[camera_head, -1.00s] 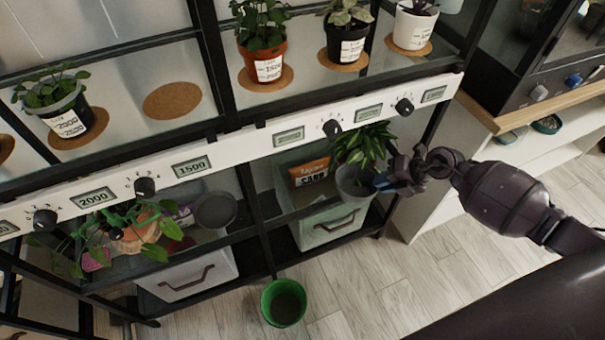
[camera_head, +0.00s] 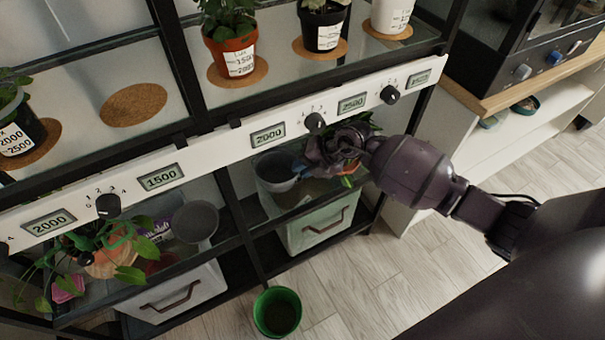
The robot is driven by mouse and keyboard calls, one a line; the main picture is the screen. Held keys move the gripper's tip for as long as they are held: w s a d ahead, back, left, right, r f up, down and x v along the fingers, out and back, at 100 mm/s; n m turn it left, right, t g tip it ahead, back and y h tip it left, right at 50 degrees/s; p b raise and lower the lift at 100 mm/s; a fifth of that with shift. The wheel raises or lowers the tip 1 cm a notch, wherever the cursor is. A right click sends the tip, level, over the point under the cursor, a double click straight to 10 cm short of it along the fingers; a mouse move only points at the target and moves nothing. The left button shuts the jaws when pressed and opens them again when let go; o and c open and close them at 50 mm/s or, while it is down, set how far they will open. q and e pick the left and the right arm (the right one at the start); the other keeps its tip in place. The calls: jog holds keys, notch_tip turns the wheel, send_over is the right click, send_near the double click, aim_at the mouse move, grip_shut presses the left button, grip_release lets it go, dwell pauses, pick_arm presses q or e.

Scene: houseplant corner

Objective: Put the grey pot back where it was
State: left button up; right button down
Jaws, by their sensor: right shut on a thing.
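A grey pot (camera_head: 276,171) shows in the head view, just left of my right gripper (camera_head: 312,168), behind the white control rail and over the lower shelf. My right gripper is shut on the pot at its right side. The dark hand covers part of the pot and the area beside it. I cannot tell whether the pot touches the shelf. My left gripper is not in view.
The white rail (camera_head: 215,160) with dials runs above the lower shelf. A grey vessel (camera_head: 195,221) and a trailing plant (camera_head: 100,250) are to the left. A pale crate (camera_head: 315,230) sits below. A green pot (camera_head: 277,312) stands on the floor. One cork mat (camera_head: 133,104) is bare.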

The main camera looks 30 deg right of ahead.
notch_tip(320, 180, down, 4)
jog(key=shift+s+r+b, duration=0.15)
jog(key=shift+b, duration=0.7)
jog(key=shift+r, duration=0.2)
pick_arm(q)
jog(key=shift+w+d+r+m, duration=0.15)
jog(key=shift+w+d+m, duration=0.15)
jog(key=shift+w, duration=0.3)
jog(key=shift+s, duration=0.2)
pick_arm(e)
jog(key=c, duration=1.1)
grip_release()
jog(key=shift+f, duration=0.2)
